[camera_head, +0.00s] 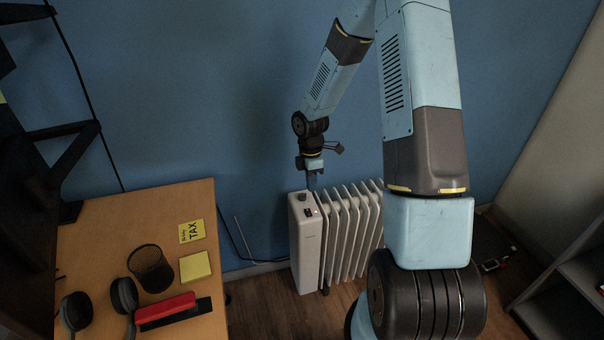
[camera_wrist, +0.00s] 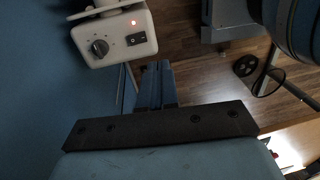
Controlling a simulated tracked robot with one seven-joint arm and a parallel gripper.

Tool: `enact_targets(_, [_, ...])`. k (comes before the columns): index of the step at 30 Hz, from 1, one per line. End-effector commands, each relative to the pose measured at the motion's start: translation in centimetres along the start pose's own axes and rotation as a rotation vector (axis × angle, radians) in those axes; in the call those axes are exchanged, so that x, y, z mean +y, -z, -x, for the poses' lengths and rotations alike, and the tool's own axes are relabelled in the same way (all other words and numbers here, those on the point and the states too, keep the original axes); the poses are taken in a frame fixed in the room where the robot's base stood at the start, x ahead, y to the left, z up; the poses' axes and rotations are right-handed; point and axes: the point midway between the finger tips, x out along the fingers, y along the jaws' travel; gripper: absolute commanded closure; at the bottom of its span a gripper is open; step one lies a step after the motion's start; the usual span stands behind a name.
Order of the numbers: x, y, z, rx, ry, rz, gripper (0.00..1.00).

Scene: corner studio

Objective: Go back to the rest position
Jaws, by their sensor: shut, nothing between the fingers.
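My gripper (camera_head: 311,185) is shut and empty, pointing down just above the top of the white radiator heater (camera_head: 306,245) in the head view. In the wrist view, its blue-grey fingers (camera_wrist: 155,85) are together. The heater's control end (camera_wrist: 115,38) shows there at the upper left, with a dark knob (camera_wrist: 98,47), a black switch (camera_wrist: 136,39) and a lit red light (camera_wrist: 133,23). The fingers look apart from the heater panel in the wrist view. My arm reaches down from the top of the head view.
A wooden desk (camera_head: 110,225) at the left holds a mesh cup (camera_head: 150,268), headphones (camera_head: 124,296), a red stapler (camera_head: 165,310) and yellow notes (camera_head: 195,267). Blue wall (camera_head: 240,90) stands behind the heater. Grey shelves (camera_head: 570,300) are at the lower right.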

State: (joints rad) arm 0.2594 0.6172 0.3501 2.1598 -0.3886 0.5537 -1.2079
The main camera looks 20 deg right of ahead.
Motion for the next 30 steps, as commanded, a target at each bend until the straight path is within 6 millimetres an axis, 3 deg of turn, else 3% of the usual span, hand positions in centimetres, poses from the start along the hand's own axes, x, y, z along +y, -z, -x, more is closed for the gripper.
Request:
enact_targets(5, [-0.1, 0.0, 0.5, -0.003, -0.004, -0.007, 1.00])
enact_targets(8, [-0.3, -0.2, 1.8, -0.014, -0.018, -0.039, 1.00])
enact_targets(20, [-3.6, -1.5, 12.3, -0.069, -0.142, -0.350, 1.00])
enact_targets(30, [-8.3, -2.0, 20.4, -0.052, -0.261, -0.640, 1.00])
